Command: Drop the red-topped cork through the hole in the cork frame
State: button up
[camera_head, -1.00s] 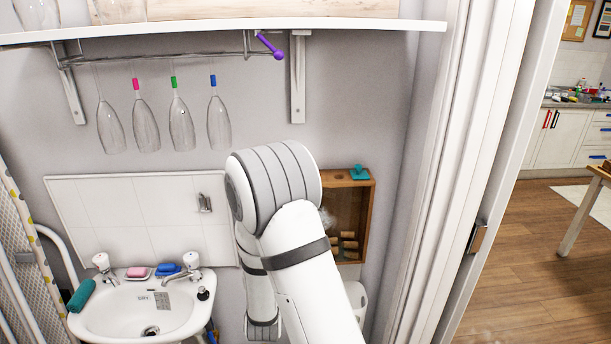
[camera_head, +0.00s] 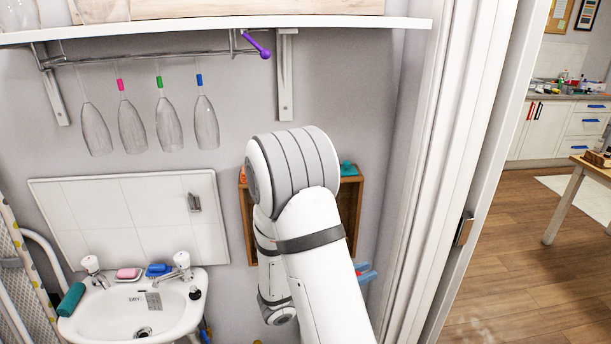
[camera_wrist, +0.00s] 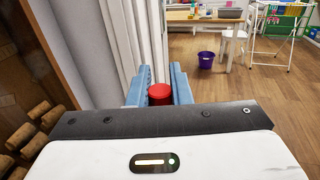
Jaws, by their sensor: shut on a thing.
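The red-topped cork (camera_wrist: 160,94) is between the blue fingers of my gripper (camera_wrist: 161,82) in the wrist view. My gripper is shut on it; only its red top shows. In the head view the fingertips of my gripper (camera_head: 366,272) stick out to the right of my arm, below and right of the cork frame. The cork frame (camera_head: 354,208) is a brown wooden box on the wall, its middle hidden behind my arm. In the wrist view the cork frame (camera_wrist: 16,50) is at the left, with several corks inside. I cannot see its hole.
A teal thing (camera_head: 348,169) sits on the frame's top. A sink (camera_head: 130,310) is at lower left, and wine glasses hang under a shelf (camera_head: 330,22). A white door frame (camera_head: 455,150) stands right of my gripper. A purple bucket (camera_wrist: 206,60) stands on the far floor.

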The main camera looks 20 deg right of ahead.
jog(key=s+a+f+m+g+y, duration=0.1)
jog(key=s+a+m+g+y, duration=0.2)
jog(key=s+m+g+y, duration=0.45)
jog(key=s+a+f+m+g+y, duration=0.1)
jog(key=s+a+m+g+y, duration=0.4)
jog(key=s+g, duration=0.45)
jog(key=w+a+r+m+t+y+p, duration=0.1)
jog(key=w+a+m+t+y, duration=0.1)
jog(key=a+m+y, duration=0.6)
jog(key=w+a+m+t+y+p, duration=0.1)
jog(key=a+m+t+y, duration=0.2)
jog(key=a+m+y, duration=0.55)
jog(key=w+r+m+t+y, duration=0.6)
jog(key=w+r+m+t, duration=0.45)
jog(key=w+t, duration=0.55)
jog(key=w+d+r+m+t+h, duration=0.3)
jog(key=d+r+m+t+h, duration=0.3)
jog(key=d+r+h, duration=0.1)
jog(key=w+d+r+m+t+h+p, duration=0.1)
jog(key=w+d+r+m+t+h, duration=0.3)
jog(key=d+r+m+t+h, duration=0.2)
jog(key=shift+d+r+m+t+h, duration=0.45)
jog(key=shift+d+t, duration=0.25)
jog(key=shift+d, duration=0.5)
